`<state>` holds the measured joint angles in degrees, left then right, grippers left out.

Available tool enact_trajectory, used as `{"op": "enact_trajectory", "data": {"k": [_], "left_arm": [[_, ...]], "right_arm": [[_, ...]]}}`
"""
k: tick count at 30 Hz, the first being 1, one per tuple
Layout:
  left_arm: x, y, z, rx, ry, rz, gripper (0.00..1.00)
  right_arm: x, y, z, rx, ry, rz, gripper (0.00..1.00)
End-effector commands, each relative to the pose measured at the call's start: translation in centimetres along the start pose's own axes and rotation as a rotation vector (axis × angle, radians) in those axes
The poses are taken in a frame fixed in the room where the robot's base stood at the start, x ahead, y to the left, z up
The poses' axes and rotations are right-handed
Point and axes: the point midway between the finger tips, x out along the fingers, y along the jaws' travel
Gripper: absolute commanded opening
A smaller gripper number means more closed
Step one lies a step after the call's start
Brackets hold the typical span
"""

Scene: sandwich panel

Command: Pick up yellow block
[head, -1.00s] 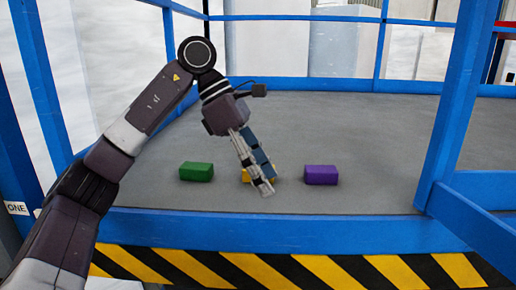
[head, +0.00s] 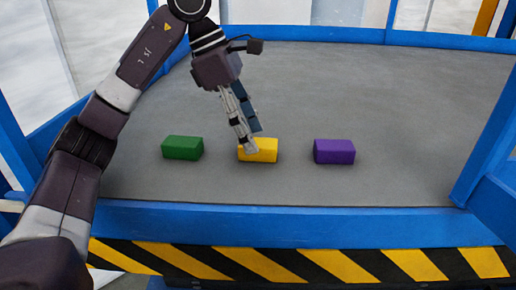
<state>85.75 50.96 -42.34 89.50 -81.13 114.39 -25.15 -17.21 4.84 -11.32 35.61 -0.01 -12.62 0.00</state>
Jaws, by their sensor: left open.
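The yellow block (head: 264,152) lies on the grey panel surface, between the green and purple blocks. My left gripper (head: 254,142) reaches down from the upper left, with its fingertips at the upper left part of the yellow block. The fingers are open and cover a small part of the block. I cannot tell whether a fingertip touches it. My right gripper does not show.
A green block (head: 182,148) lies to the left and a purple block (head: 334,151) to the right, both apart from the yellow one. A blue frame edge (head: 330,227) with yellow-black stripes runs along the front. Blue posts stand at both sides.

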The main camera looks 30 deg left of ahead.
Motion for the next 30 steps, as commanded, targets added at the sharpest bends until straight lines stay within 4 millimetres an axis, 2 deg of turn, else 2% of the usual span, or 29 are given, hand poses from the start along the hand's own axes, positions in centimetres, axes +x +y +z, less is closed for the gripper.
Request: {"op": "enact_trajectory", "data": {"k": [2,5,8,15,20,28,30], "left_arm": [[0.9,-0.3,0.2,0.000,0.005,-0.004,0.53],[2.2,-0.2,0.2,-0.002,0.003,-0.003,0.53],[2.9,-0.2,0.2,-0.002,0.001,-0.001,0.53],[3.1,-0.1,0.1,-0.002,0.001,0.000,0.53],[3.1,-0.2,0.2,-0.001,0.001,0.000,0.36],[3.1,-0.2,0.2,-0.001,0.001,0.000,0.07],[3.1,-0.2,0.2,-0.001,0.000,0.000,0.06]], "right_arm": [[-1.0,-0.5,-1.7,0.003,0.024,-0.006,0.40],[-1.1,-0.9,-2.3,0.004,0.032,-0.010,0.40],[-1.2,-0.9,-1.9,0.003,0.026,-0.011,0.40],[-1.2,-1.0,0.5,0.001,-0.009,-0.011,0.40],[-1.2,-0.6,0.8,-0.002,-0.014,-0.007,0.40],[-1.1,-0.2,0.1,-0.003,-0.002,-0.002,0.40],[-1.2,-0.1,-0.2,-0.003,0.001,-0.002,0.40]]}}
